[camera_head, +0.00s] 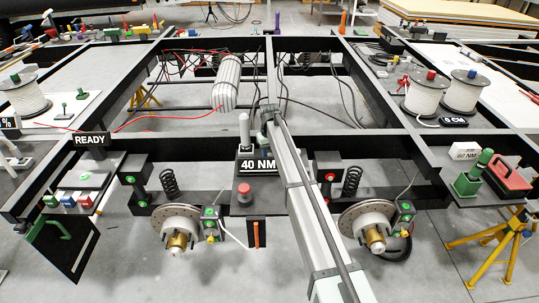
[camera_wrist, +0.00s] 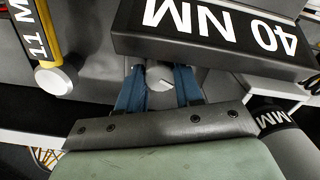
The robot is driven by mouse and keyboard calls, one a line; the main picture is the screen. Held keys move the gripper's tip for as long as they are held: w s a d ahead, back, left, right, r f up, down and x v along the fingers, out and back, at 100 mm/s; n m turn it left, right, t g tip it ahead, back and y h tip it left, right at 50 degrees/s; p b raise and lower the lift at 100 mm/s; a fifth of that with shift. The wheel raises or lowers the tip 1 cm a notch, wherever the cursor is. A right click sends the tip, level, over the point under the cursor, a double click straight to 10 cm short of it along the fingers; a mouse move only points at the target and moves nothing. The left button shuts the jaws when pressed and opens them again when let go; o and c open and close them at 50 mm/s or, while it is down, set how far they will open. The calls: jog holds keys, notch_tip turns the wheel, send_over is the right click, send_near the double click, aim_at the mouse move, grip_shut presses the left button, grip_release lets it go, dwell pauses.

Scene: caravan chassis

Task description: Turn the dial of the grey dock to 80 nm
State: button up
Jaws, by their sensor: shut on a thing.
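In the wrist view the same sign (camera_wrist: 215,28) shows upside down, just beyond my fingers. A round light-grey dial (camera_wrist: 160,77) with a pale mark sits between my two blue fingers. My gripper (camera_wrist: 160,84) is shut on the dial, one finger at each side of it. Parts of the dial are hidden by the fingers. I cannot make out my fingers in the head view.
In the wrist view, a yellow-edged bar with a white knob (camera_wrist: 55,80) is at left and a grey cylinder (camera_wrist: 278,135) is close at right. Brake discs (camera_head: 178,229) (camera_head: 374,226) flank the dock. A READY sign (camera_head: 90,141) is at left.

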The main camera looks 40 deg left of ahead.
aim_at(269, 155)
jog(key=shift+m, duration=0.3)
jog(key=m, duration=0.3)
jog(key=shift+m, duration=1.8)
jog(key=o, duration=0.8)
notch_tip(269, 155, up, 14)
jog(key=shift+f, duration=0.1)
